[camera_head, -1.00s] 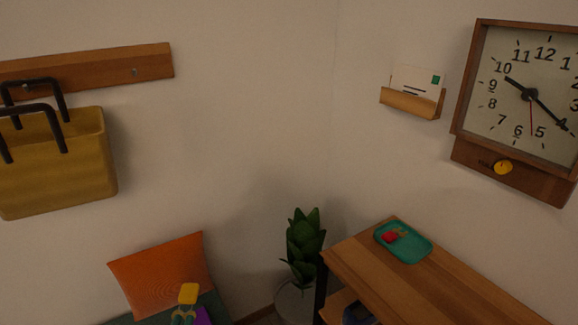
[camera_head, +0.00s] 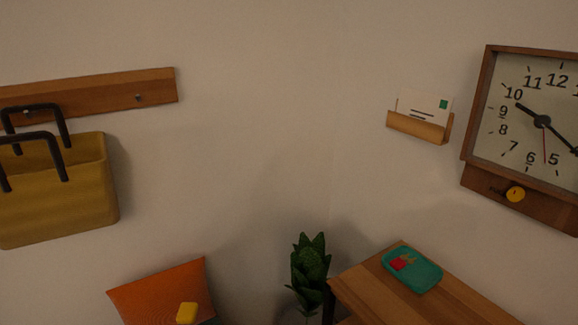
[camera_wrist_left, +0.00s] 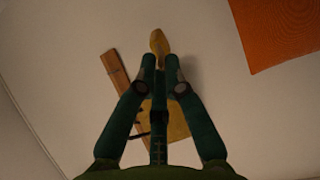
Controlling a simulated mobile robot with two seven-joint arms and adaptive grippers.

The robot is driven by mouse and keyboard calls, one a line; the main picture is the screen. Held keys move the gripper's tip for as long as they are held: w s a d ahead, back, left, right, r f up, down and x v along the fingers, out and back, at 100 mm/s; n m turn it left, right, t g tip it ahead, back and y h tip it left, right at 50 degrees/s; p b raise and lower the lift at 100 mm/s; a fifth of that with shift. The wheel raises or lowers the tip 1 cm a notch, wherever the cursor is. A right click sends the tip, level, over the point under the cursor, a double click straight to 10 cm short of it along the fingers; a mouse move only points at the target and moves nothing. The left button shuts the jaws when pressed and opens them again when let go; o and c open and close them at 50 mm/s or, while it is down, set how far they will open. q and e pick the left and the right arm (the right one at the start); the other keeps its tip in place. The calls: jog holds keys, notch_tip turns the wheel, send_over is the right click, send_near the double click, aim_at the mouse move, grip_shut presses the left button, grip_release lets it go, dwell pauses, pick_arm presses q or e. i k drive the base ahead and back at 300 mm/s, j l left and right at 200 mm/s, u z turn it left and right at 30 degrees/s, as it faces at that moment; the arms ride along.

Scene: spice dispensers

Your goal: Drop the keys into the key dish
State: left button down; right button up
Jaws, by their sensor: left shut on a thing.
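The teal key dish (camera_head: 425,279) lies on the wooden table at the lower right. A small red item with tan, key-like pieces (camera_head: 399,263) lies in it; they look like keys, but are too small to be sure. My left gripper (camera_wrist_left: 161,64) has its teal fingers closed together in the left wrist view. A yellow rounded piece (camera_wrist_left: 157,42) shows at its tips. A yellow piece (camera_head: 187,312) also shows in the head view, in front of the orange cushion and far left of the dish. My right gripper is not in view.
The wooden table (camera_head: 373,294) is mostly bare beside the dish. A plant (camera_head: 309,266) stands left of it. A letter holder (camera_head: 418,126) and a clock (camera_head: 535,125) hang above. A yellow bag (camera_head: 60,195) hangs at left, above the orange cushion (camera_head: 150,295).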

aim_at(413, 273)
jog(key=i+j+z, duration=0.35)
jog(key=i+j, duration=0.25)
jog(key=j+z, duration=0.1)
jog(key=z, duration=1.3)
